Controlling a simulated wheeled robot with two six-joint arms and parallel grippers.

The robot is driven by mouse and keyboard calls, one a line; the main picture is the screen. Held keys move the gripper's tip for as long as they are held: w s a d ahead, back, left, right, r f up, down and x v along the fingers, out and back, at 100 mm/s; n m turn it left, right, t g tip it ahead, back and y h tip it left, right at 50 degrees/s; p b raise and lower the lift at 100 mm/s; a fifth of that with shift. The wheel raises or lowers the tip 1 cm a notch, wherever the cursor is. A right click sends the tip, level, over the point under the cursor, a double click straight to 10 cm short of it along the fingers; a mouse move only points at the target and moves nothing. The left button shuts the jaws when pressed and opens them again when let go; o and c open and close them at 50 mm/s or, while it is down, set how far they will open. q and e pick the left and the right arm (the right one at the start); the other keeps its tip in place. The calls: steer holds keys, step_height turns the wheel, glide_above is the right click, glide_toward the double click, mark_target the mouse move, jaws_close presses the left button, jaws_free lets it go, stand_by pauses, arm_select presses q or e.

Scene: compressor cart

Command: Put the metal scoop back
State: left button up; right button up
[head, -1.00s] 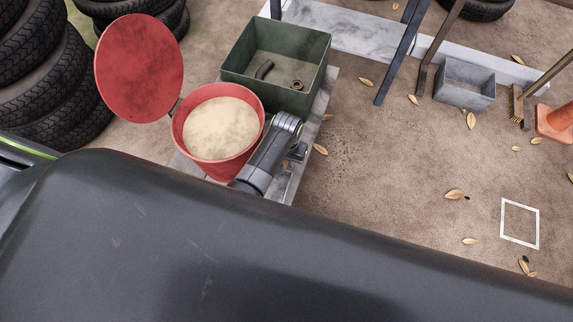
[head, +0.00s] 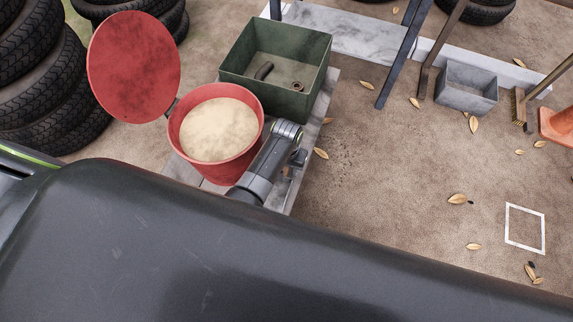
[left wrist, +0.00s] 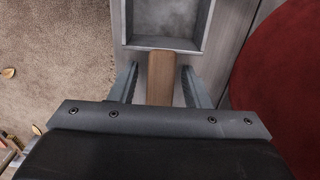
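The metal scoop shows in the left wrist view as a grey, open pan (left wrist: 168,22) with a wooden handle (left wrist: 161,78). It appears to lie on the grey plank surface beside the red bucket (head: 190,155). My left gripper (left wrist: 162,82) is open, with one finger on each side of the handle and a gap on both sides. In the head view my left gripper (head: 293,168) points down at the right of the bucket, and my arm hides most of the scoop. My right gripper is not in view.
The bucket holds pale sand (head: 218,128), and its round red lid (head: 133,65) stands open. A green bin (head: 262,85) with small parts stands behind. A grey box (head: 465,95), orange cone (head: 558,125) and white floor outline (head: 508,228) are at right. Tyres (head: 35,75) stand at left.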

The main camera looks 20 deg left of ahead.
arm_select(q)
steer(key=shift+r+p, duration=0.45)
steer(key=shift+r, duration=0.1)
steer(key=shift+r+p, duration=0.4)
step_height(320, 180, up, 5)
steer(key=p, duration=0.5)
steer(key=shift+f, duration=0.2)
step_height(320, 180, up, 4)
steer(key=p, duration=0.5)
steer(key=shift+r, duration=0.25)
steer(key=shift+r+p, duration=0.65)
steer(key=shift+p, duration=0.25)
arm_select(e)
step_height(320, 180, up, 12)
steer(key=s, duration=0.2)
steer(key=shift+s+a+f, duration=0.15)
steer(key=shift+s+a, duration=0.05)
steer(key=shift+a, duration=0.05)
